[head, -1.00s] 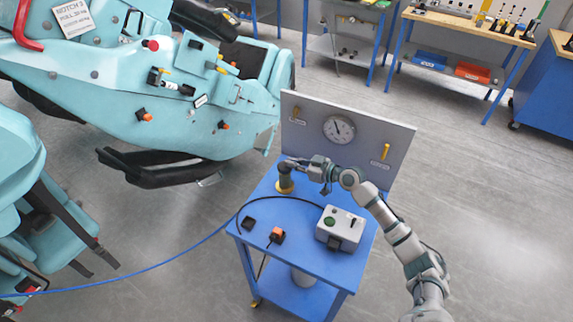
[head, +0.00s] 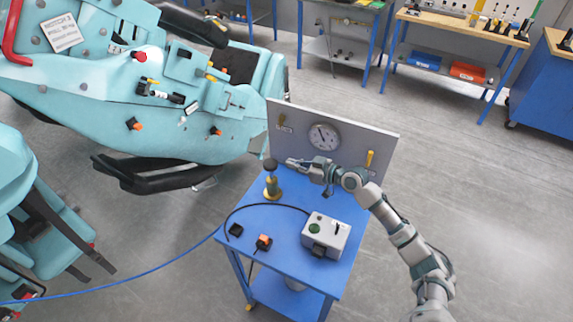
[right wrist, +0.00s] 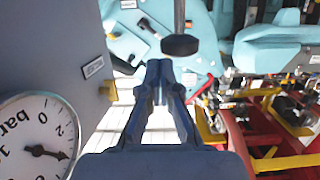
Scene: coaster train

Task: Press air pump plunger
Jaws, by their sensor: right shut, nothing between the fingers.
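The air pump (head: 272,187) stands upright at the back left of the blue table. It has a yellow body, and its plunger has a dark round knob (head: 270,164) on top. In the right wrist view the black knob (right wrist: 180,45) and its rod show just beyond the fingertips. My right gripper (head: 290,161) is shut and empty. It lies beside the knob, to its right in the head view, apparently clear of it. Its closed fingers (right wrist: 158,70) fill the middle of the right wrist view. My left gripper is not in view.
A grey panel with a round gauge (head: 324,137) and yellow handles rises behind the pump. A grey control box (head: 326,236) and small black and orange parts sit on the blue table (head: 285,252). A dark hose curves across it. A teal coaster car (head: 90,95) stands left.

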